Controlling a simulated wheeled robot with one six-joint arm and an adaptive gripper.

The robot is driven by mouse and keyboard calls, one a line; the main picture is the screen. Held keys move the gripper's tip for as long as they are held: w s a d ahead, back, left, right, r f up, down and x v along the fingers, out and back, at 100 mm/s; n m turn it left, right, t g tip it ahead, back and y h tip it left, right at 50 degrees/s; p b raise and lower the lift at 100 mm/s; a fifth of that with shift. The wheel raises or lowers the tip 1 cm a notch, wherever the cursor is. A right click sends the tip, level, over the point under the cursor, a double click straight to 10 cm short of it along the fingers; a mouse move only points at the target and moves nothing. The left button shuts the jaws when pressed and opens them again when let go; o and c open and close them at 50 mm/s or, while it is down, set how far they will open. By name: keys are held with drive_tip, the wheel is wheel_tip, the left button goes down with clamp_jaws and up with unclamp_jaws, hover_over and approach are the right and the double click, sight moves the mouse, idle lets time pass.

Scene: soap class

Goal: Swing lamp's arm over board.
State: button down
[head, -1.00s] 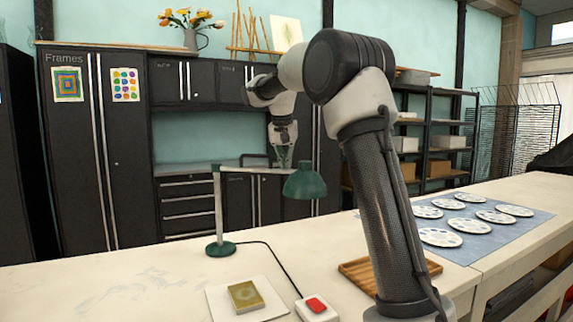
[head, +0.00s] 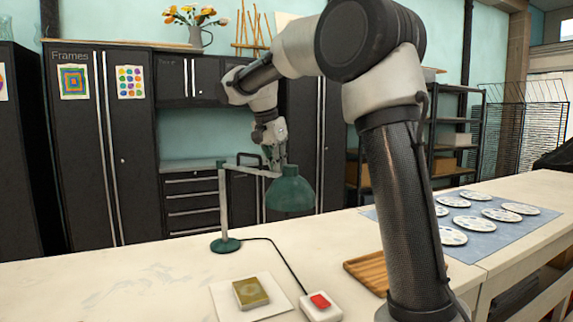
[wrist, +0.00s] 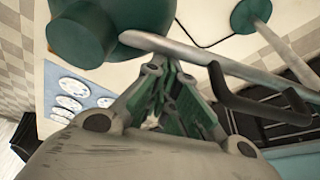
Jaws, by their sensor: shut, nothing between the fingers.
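The green desk lamp stands on the bench, with its round base (head: 225,245), upright post (head: 222,205) and grey arm reaching right to the shade (head: 290,195). A black handle (wrist: 232,92) sits on the lamp's arm (wrist: 200,55) in the wrist view. My gripper (wrist: 163,68) is shut and empty, its fingertips close to the lamp arm between shade and handle; I cannot tell whether they touch.
A white box with a red button (head: 320,303) sits right of the board, with a black cord to the lamp. A slatted wooden tray (head: 366,270) is partly behind my arm. Several palettes (head: 475,222) lie on a blue mat. The bench's left side is clear.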

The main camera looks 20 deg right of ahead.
sight(254, 171)
drive_tip(key=s+a+m+g, duration=0.1)
drive_tip(key=s+a+m, duration=0.2)
drive_tip(key=a, duration=0.7)
drive_tip(key=shift+s+m, duration=0.2)
drive_tip(key=shift+m, duration=0.2)
drive_tip(key=shift+a, duration=0.15)
